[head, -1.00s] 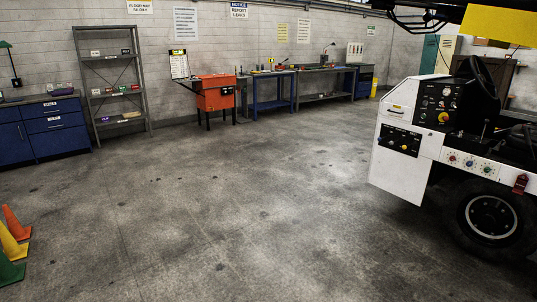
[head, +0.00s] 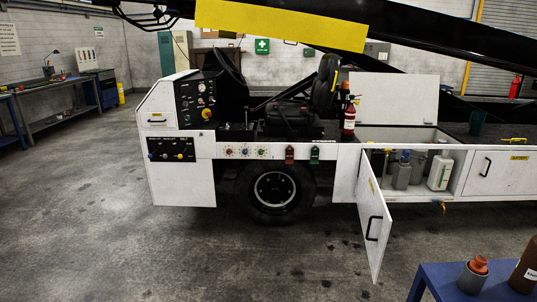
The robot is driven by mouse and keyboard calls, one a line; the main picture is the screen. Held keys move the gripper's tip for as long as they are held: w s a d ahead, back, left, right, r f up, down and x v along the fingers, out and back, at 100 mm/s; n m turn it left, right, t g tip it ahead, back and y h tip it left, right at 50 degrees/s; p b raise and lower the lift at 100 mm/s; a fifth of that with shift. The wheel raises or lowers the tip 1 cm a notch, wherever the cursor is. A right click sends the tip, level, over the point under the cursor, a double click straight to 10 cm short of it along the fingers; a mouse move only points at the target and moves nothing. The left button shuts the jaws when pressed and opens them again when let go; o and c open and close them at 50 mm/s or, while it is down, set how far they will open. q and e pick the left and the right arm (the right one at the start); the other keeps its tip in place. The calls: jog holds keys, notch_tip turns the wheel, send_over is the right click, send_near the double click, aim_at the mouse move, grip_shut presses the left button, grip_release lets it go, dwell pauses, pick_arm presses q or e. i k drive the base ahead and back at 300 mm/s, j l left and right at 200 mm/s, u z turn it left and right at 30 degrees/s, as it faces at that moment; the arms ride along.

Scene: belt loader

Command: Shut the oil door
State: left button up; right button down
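A white door (head: 373,228) with a black handle stands swung open on the side of the belt loader (head: 181,184). It is hinged at the left edge of an open compartment (head: 450,189) and juts out toward me. I take it as the oil door; I cannot read its yellow label. Inside the compartment are several grey containers (head: 402,174) and a white jug (head: 440,172). Neither of my grippers is in view.
A white lid (head: 397,98) stands raised above the compartment. A shut door (head: 499,173) with a black handle is to its right. A red bottle (head: 349,122) stands on the deck. A blue table (head: 436,285) with cans is at the lower right. The floor at left is clear.

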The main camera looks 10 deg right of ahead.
aim_at(376, 220)
jog(key=i+j+z, duration=0.1)
jog(key=i+z, duration=0.25)
jog(key=z, duration=0.15)
jog(key=i+j+z, duration=0.2)
jog(key=i+z, duration=0.15)
jog(key=z, duration=0.15)
jog(key=i+j+z, duration=0.3)
jog(key=z, duration=0.15)
